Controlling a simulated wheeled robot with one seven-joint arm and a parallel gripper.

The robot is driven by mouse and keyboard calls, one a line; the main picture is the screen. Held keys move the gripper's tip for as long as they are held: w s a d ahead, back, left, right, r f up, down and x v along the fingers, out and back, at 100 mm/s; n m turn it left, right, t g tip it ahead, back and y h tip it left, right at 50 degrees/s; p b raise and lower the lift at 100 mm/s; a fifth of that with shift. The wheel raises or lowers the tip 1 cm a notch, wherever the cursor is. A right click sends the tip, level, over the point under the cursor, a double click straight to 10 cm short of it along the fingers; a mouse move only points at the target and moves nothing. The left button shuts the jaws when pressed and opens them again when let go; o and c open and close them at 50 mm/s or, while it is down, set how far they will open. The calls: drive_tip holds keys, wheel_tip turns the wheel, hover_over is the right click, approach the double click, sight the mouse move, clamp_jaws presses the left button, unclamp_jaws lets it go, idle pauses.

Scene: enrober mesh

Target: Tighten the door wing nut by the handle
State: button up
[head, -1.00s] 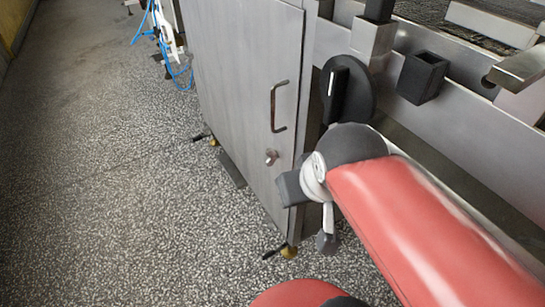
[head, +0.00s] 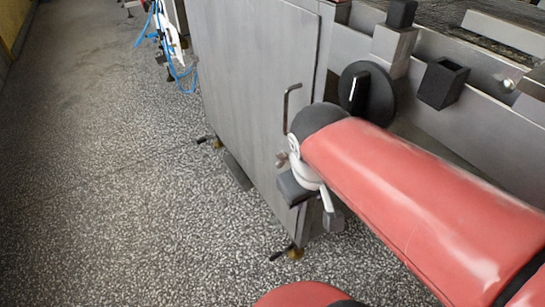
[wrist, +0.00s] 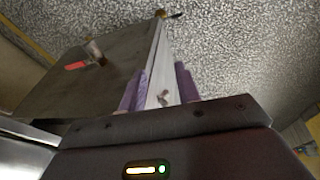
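The door wing nut (head: 281,159) is a small pinkish metal piece on the grey cabinet door, below the bent handle (head: 287,108). My arm's wrist partly covers it in the head view. My gripper (wrist: 160,82) shows two purple fingers set apart, with a light strip of cabinet between them. A small metal piece on that strip lies low between the fingers; it may be the wing nut, but I cannot be sure. I see no contact with it. In the head view the dark hand is by the door's lower right part and its fingertips are hidden.
The grey door (head: 250,75) is shut flat. A black round knob (head: 368,95) and a black square socket (head: 443,83) are on the machine at right. In the wrist view a red-tipped lever (wrist: 76,66) stands on a brownish panel.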

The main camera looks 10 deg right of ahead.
drive_tip(key=n+g, duration=0.1)
drive_tip(key=n+t+h+p, duration=0.3)
drive_tip(key=n+h+p, duration=0.1)
drive_tip(key=n+h, duration=1.3)
approach(276, 157)
drive_tip(key=d+r+n+y, duration=0.1)
drive_tip(key=d, duration=0.1)
drive_tip(key=shift+p+x, duration=0.35)
drive_tip(key=shift+x, duration=3.3)
drive_tip(key=shift+w, duration=0.15)
clamp_jaws()
